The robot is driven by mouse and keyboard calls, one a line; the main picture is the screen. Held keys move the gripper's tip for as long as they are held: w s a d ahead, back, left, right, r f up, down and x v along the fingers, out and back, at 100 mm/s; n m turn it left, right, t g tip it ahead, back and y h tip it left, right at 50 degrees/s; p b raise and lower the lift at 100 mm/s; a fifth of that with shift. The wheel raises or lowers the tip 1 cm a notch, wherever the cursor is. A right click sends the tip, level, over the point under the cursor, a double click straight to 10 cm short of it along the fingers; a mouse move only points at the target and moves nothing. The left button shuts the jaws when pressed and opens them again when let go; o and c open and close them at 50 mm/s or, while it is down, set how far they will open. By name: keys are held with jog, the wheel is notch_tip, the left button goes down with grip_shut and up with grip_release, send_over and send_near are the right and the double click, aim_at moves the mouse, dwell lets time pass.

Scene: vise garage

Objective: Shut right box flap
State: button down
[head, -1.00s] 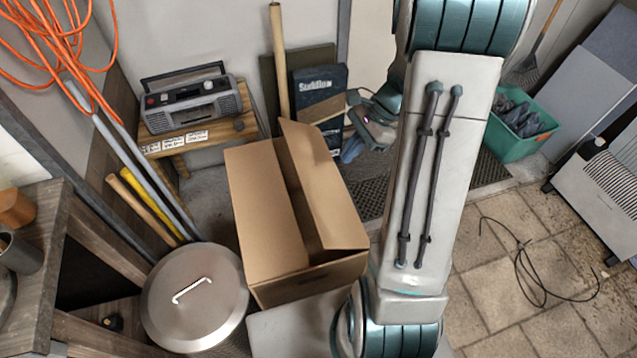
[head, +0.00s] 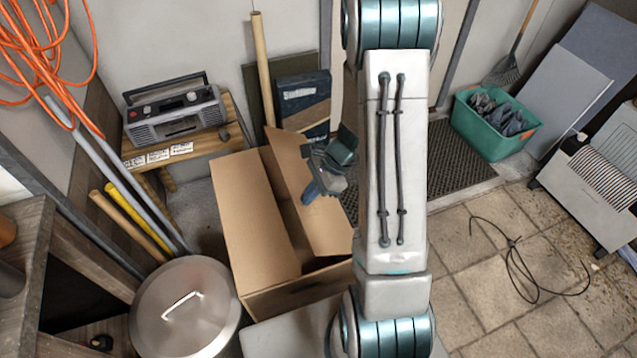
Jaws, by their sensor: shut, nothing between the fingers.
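The cardboard box (head: 298,292) stands on the floor in the middle of the head view. Its left flap (head: 252,211) lies nearly flat over the left part of the opening. Its right flap (head: 290,165) stands up at a slant, with a dark gap between the two flaps. My gripper (head: 311,197) is at the right flap, over its right part in the picture, with its fingers pointing down and left. The fingers are shut and empty. I cannot tell whether they touch the flap. My arm hides the floor right of the box.
A lidded metal bin (head: 187,305) stands close left of the box. A radio (head: 175,112) sits on a small wooden stand (head: 186,149) behind it. A wooden pole (head: 262,70) and flat boards lean behind the box. A green crate (head: 496,137) is at the back right. A black cable lies on open tiles.

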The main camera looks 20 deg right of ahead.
jog(key=shift+a+f, duration=0.15)
jog(key=shift+f, duration=0.1)
jog(key=shift+a, duration=0.1)
